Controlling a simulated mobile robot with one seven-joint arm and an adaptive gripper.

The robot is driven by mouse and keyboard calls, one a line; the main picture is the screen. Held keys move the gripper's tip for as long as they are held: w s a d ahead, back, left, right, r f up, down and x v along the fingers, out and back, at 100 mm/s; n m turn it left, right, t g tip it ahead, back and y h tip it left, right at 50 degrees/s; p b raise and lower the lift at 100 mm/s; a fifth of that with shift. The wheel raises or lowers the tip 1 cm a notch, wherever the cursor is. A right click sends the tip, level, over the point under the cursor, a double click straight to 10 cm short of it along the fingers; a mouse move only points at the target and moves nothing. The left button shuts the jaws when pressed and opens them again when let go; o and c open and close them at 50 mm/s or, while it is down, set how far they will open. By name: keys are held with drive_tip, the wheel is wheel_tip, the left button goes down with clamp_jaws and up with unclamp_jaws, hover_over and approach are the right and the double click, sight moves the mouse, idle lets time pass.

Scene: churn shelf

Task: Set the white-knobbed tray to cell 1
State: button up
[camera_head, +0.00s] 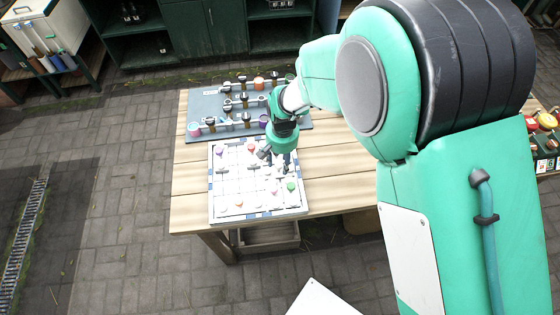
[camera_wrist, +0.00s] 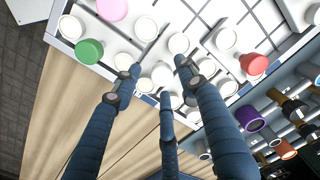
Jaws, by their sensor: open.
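A white puzzle board (camera_head: 216,205) with a grid of cells lies on the wooden table. Several white round knobs stand on it, among them one (camera_wrist: 180,43) near my fingertips in the wrist view, so I cannot tell which belongs to the tray named in the task. My gripper (camera_head: 276,158) is over the upper right part of the board. In the wrist view its blue fingers (camera_wrist: 158,75) are spread, with white knobs between and just beyond the tips. Nothing is visibly held. Cell 1's marking is not readable.
The board also carries a green knob (camera_wrist: 89,51), a red knob (camera_wrist: 253,63) and an orange knob (camera_head: 239,203). Behind it, a grey-blue panel (camera_head: 207,104) holds several upright tools and cups, including a purple cup (camera_wrist: 249,119). The wooden table (camera_head: 190,190) is bare left of the board.

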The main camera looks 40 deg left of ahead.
sight(281, 163)
drive_tip(key=shift+r, duration=0.1)
wheel_tip(281, 163, up, 12)
drive_tip(key=shift+d, duration=0.15)
idle(0.5)
drive_tip(key=shift+w, duration=0.1)
idle(0.5)
drive_tip(key=w+d+r+m+t, duration=0.1)
drive_tip(key=w+d+r, duration=0.1)
drive_tip(key=d+r, duration=0.6)
drive_tip(key=w+d+r+m+t+y+b, duration=0.15)
drive_tip(key=d+r, duration=0.35)
drive_tip(key=d, duration=0.6)
drive_tip(key=w+d+r+m+p, duration=0.1)
drive_tip(key=w+d+r, duration=0.2)
drive_tip(key=d+r, duration=0.5)
drive_tip(key=s+d+r+m+t+h, duration=0.1)
drive_tip(key=s+d+m, duration=0.1)
drive_tip(key=s+d, duration=0.5)
drive_tip(key=s+d+r+m+t+h+b, duration=0.1)
drive_tip(key=s+d, duration=0.7)
drive_tip(key=d, duration=1.1)
drive_tip(key=shift+s+d+r+m+t+b, duration=0.2)
drive_tip(key=shift+d+r+m+t+b, duration=0.15)
drive_tip(key=shift+r+t, duration=0.4)
